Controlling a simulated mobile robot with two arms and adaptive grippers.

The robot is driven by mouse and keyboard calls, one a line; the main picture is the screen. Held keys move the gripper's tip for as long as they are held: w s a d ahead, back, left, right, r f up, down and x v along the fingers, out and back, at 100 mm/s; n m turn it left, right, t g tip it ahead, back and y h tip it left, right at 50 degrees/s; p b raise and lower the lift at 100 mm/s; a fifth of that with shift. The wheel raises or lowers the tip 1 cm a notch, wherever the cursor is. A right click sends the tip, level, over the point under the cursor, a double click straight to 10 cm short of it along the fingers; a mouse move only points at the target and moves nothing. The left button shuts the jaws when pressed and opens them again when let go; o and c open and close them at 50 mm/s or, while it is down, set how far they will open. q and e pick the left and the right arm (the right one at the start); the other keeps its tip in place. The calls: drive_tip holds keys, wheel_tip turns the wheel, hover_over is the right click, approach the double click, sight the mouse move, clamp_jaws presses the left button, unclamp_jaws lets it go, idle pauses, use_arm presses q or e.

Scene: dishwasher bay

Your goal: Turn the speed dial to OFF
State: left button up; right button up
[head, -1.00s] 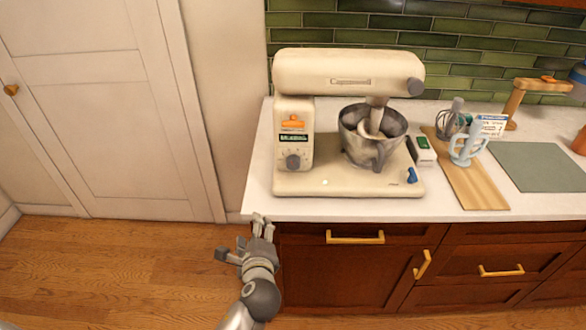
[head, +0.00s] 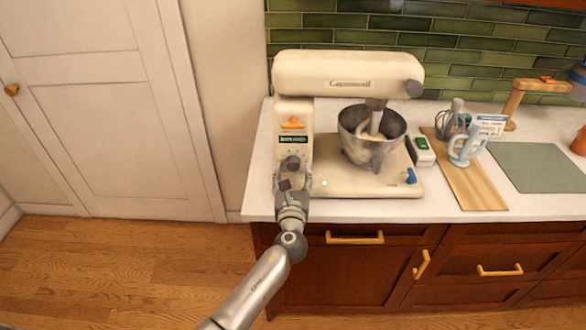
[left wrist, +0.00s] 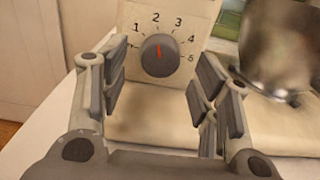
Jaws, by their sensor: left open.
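The cream stand mixer (head: 330,75) stands on the counter. Its dark grey speed dial (head: 291,163) is on the front of the column, under a small display (head: 293,140) and an orange lever (head: 292,124). In the left wrist view the dial (left wrist: 158,58) has a red pointer aimed up at about 2. Marks 1 to 5 show around it; the OFF mark cannot be made out. My left gripper (head: 290,186) is open just in front of and below the dial. In the left wrist view its fingers stand apart on either side of the dial. My right gripper is not in view.
The steel bowl (head: 360,150) stands right of the column, close to my left gripper's right finger in the wrist view.

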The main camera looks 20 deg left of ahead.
use_arm(q)
drive_tip(key=shift+x, duration=1.15)
drive_tip(key=shift+c, duration=0.5)
drive_tip(key=c, duration=0.9)
